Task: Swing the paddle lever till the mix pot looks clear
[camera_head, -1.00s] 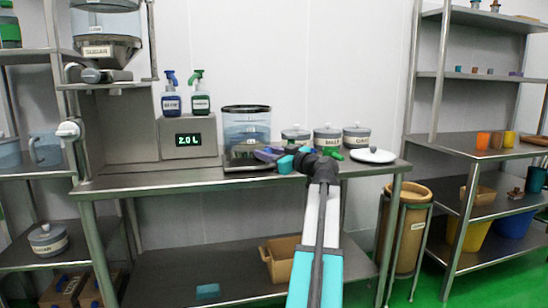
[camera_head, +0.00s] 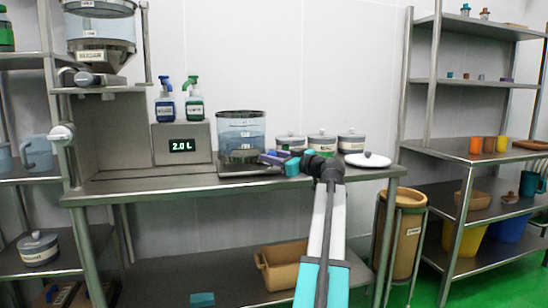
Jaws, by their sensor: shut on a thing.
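The mix pot (camera_head: 241,128) is a clear, dark-rimmed vessel on a low metal base at the middle of the bench. Its contents look bluish and see-through, with faint level bands; small detail cannot be made out. A purple paddle lever (camera_head: 269,159) sticks out at the pot's lower right. My gripper (camera_head: 284,163), with teal parts, reaches in from the front right and is shut on the lever. The exact contact is small and partly hidden by my wrist.
Lidded grey jars (camera_head: 322,142) stand behind my wrist, and a white lid or plate (camera_head: 367,160) lies to the right. A display box (camera_head: 182,144) reading 2.0 L and two spray bottles (camera_head: 193,100) stand left of the pot. The bench's left front (camera_head: 140,185) is clear.

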